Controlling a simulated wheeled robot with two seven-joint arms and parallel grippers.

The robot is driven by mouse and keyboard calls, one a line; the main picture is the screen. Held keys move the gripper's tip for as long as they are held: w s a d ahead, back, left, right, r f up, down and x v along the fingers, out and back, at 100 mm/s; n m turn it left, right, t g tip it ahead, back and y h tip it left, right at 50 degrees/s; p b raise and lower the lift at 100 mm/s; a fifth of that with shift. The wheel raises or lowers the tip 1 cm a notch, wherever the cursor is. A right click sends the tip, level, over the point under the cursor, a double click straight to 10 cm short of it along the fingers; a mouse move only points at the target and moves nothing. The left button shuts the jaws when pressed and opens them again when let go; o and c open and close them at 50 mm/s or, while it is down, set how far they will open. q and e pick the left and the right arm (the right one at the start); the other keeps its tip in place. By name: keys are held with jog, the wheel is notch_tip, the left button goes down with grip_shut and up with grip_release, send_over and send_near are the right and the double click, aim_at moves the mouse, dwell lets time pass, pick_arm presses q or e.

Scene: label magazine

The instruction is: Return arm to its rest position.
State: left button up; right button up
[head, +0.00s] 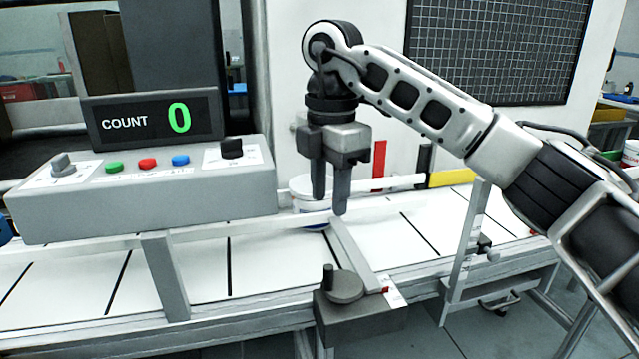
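My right arm comes in from the right edge, rises to a bent wrist and points its gripper (330,205) straight down. The two dark fingers are apart, with nothing visible between them. The gripper hangs in front of a white tub (303,205) on the conveyor and hides part of it. I cannot tell how far apart the gripper and the tub are in depth. My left gripper is not in view.
A grey control box (140,195) with buttons and knobs stands left of the gripper, below a counter display (155,122) reading 0. A bracket with a round knob (345,287) sits below the fingers. The white conveyor belt (265,262) has guide rails. A mesh panel (495,45) is behind.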

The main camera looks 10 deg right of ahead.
jog(key=s+a+f+n+g+y, duration=0.2)
jog(key=s+a+f+n+y, duration=0.25)
jog(key=a+f, duration=0.4)
jog(key=s+a+r+n+g+y, duration=0.25)
jog(key=s+a+y, duration=0.55)
jog(key=a+y, duration=0.5)
jog(key=w+d+f+m+t+h, duration=0.1)
jog(key=d+f+m+t+h, duration=0.3)
jog(key=m+t, duration=0.4)
jog(key=w+d+f+m+t+h+p, duration=0.1)
jog(key=w+d+f+m+t, duration=0.15)
jog(key=d+m+t, duration=0.45)
jog(key=w+d+f+m+t+h, duration=0.1)
jog(key=d+f+m+t+h, duration=0.25)
jog(key=m+t, duration=0.5)
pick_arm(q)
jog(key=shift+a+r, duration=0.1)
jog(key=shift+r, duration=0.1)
pick_arm(e)
jog(key=s+d+f+m+g+h, duration=0.1)
jog(key=s+d+f+g+h, duration=0.2)
jog(key=s+f, duration=0.3)
jog(key=s+d+f+m+g+h, duration=0.2)
jog(key=s+d+f+g, duration=0.3)
jog(key=f, duration=0.6)
jog(key=shift+s+d+f+h, duration=0.25)
jog(key=shift+s+h, duration=0.15)
jog(key=shift+s, duration=0.75)
jog(key=shift+m, duration=0.25)
